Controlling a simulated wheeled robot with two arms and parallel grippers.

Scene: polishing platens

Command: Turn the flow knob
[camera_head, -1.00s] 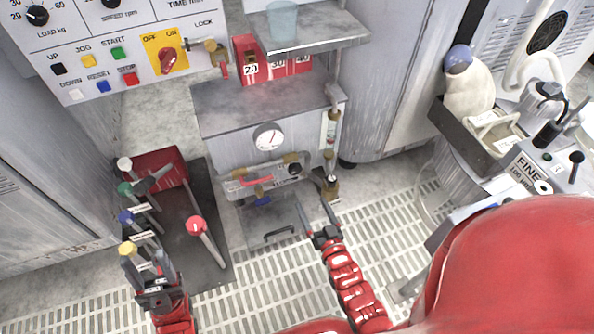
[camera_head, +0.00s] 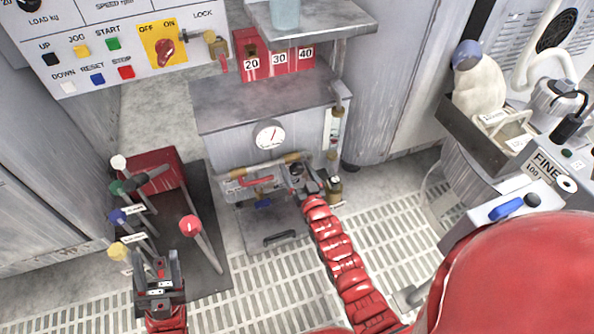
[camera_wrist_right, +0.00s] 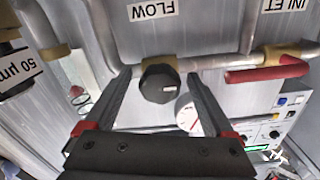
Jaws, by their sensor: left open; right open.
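The flow knob (camera_wrist_right: 158,84) is a black faceted knob on a brass fitting of a pipe, beneath a FLOW label (camera_wrist_right: 153,9) that appears upside down in the right wrist view. In the head view the knob (camera_head: 296,169) is small at the right end of the pipe panel. My right gripper (camera_wrist_right: 155,85) is open, one finger on each side of the knob, with gaps visible between fingers and knob. In the head view my right gripper (camera_head: 303,180) is at the panel. My left gripper (camera_head: 160,268) is open and empty near the coloured levers.
A red-handled inlet valve (camera_wrist_right: 262,74) is on the same pipe. A round gauge (camera_head: 269,135) is above the panel. A vertical flow tube (camera_head: 335,125) stands right of it. Several coloured-knob levers (camera_head: 190,226) stand at left. The grated floor (camera_head: 275,285) is clear in front.

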